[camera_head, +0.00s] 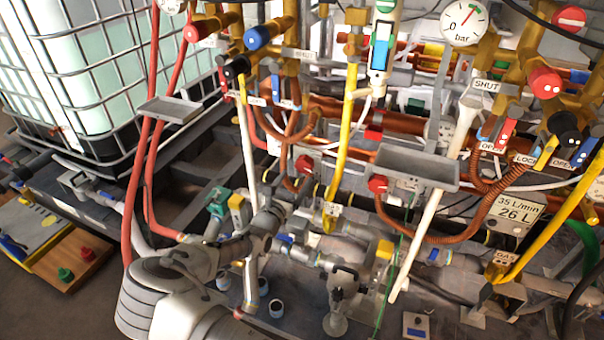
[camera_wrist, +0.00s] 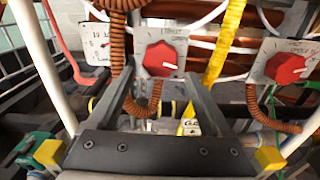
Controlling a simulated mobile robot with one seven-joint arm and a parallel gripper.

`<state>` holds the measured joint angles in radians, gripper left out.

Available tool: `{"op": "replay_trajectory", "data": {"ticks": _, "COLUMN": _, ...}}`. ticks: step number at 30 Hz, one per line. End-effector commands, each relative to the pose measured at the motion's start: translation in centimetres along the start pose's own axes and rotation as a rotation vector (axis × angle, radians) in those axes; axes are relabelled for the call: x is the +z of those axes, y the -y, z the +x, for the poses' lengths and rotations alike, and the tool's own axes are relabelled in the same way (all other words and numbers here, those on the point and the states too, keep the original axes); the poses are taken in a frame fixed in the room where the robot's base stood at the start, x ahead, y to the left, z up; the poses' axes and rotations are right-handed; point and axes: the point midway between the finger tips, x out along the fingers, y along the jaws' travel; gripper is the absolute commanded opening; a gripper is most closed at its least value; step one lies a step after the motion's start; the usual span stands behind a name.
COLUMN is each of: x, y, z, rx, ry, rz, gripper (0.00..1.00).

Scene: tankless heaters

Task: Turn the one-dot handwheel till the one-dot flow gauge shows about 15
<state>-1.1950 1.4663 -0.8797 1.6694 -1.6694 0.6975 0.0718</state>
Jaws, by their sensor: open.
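My gripper (camera_wrist: 160,72) is open and empty in the wrist view. Its two dark fingers stand either side of a red dial (camera_wrist: 157,58) on a white plate; I cannot tell how far off the dial is. In the head view a red handwheel (camera_head: 196,31) with pale marking sits at upper left, and another red handwheel (camera_head: 545,82) sits at upper right. Their dots are too small to count surely. A clear tube gauge (camera_head: 380,50) stands at top centre; its reading and dots are not legible. My fingertips are not clear in the head view.
Red hoses (camera_head: 137,190), a yellow pipe (camera_head: 347,145) and copper coils crowd the space. A grey tray (camera_head: 417,165) juts out at centre right. A second red dial (camera_wrist: 288,68) is right in the wrist view. A caged white tank (camera_head: 95,85) stands left.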

Motion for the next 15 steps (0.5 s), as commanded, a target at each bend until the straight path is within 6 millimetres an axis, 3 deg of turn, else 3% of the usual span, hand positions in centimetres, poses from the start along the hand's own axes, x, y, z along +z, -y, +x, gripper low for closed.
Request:
{"op": "replay_trajectory", "data": {"ticks": 6, "x": -0.3, "y": 0.1, "z": 4.0, "rx": -0.002, "ry": 0.0, "rz": 0.0, "gripper": 0.83}}
{"op": "replay_trajectory", "data": {"ticks": 15, "x": -0.1, "y": 0.0, "z": 5.8, "rx": 0.0, "ry": -0.001, "rz": 0.0, "gripper": 0.83}}
